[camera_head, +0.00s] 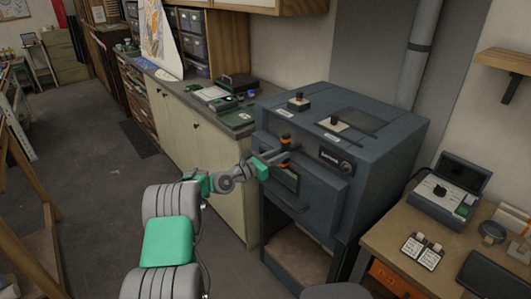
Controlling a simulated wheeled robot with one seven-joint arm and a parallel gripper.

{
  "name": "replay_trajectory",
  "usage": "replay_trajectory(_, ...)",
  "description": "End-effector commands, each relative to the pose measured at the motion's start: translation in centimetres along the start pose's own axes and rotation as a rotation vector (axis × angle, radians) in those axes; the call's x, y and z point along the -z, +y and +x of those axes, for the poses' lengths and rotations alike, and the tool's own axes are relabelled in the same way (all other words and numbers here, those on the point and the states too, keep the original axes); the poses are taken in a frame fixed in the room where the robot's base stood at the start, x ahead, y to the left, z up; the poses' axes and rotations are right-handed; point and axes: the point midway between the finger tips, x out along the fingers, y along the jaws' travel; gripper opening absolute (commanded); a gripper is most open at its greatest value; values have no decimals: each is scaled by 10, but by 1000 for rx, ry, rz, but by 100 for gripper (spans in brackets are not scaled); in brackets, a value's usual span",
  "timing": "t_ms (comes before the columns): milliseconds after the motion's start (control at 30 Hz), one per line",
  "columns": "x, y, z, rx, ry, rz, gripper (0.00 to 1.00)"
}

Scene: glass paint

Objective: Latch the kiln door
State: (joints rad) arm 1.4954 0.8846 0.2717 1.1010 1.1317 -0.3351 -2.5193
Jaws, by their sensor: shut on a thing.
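The kiln (385,152) is a dark blue-grey box on a stand, right of the middle in the head view. Its thick door (318,197) is on the front and stands at or very near the body; I cannot tell if a thin gap is left. A dark latch handle with an orange band (285,137) is at the upper part of the door front. My gripper (284,154), with green parts behind it, reaches in from the left and is shut at this handle. The fingers hide part of the handle and of the door's small window.
A long cabinet counter (190,99) with tools stands left of the kiln. A wooden table (393,236) with a control box (440,193) and small cards stands to the right. A grey pipe (419,50) rises behind the kiln.

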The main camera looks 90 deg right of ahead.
Motion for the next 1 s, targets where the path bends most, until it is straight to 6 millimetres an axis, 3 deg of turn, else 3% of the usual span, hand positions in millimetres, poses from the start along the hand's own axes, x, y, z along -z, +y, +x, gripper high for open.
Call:
replay_trajectory(167,0,-11,9,20,1,-25,0)
replay_trajectory(533,0,-12,10,23,0,-30,0)
replay_trajectory(567,0,-12,10,23,0,-30,23)
replay_trajectory(600,0,-12,9,23,0,-30,27)
replay_trajectory(800,0,-9,8,18,0,-28,43)
replay_trajectory(1000,0,-9,7,16,0,-27,44)
